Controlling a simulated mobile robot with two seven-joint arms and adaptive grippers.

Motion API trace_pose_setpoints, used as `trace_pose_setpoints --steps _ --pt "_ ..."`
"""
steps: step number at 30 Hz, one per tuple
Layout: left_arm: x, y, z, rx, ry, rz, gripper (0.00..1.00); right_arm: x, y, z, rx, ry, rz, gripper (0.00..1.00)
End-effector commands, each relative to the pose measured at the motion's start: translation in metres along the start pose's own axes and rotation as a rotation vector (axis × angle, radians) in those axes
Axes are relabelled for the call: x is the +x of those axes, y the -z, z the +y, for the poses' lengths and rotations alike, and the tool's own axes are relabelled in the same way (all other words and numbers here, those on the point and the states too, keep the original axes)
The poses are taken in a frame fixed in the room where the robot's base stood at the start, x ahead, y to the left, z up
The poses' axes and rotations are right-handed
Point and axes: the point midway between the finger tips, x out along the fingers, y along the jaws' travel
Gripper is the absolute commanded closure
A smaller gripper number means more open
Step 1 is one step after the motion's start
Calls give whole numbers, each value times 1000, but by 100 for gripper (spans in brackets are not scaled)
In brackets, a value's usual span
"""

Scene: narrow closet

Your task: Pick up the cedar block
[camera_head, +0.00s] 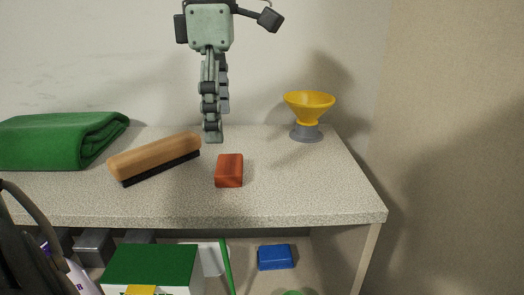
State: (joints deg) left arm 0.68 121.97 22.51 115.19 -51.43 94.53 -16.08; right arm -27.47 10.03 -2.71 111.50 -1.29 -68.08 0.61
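The cedar block, which I take to be the small reddish-brown block (229,171), lies on the speckled shelf top (290,190) near the middle. One gripper (218,126) hangs from above, with its fingers pointing down behind the block and slightly to its left. I take it to be my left gripper, though its arm is mostly out of frame. Its fingers show one behind the other with their tips apart, so it looks open and empty. It is clear of the block. My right gripper is not seen.
A wooden brush (155,155) lies left of the block, and a folded green cloth (62,141) lies farther left. A yellow and grey funnel (309,103) stands back right. Below are a green-topped box (151,265) and a blue item (275,257). A wall closes the right side.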

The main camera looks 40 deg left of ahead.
Motion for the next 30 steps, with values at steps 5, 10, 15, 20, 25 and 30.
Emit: trace_pose_setpoints --steps 5,10,15,20,25,30 --pt "12 0 0 0 2 -1 11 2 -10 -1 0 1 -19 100" --pt "31 -1 1 1 3 0 11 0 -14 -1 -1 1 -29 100" --pt "55 -4 7 0 5 0 11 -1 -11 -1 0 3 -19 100" --pt "74 -4 8 -1 2 -1 11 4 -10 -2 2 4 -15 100" --pt "78 -4 9 -2 -1 -2 11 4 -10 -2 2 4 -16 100" --pt "78 -4 9 -2 0 -2 17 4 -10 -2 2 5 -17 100"
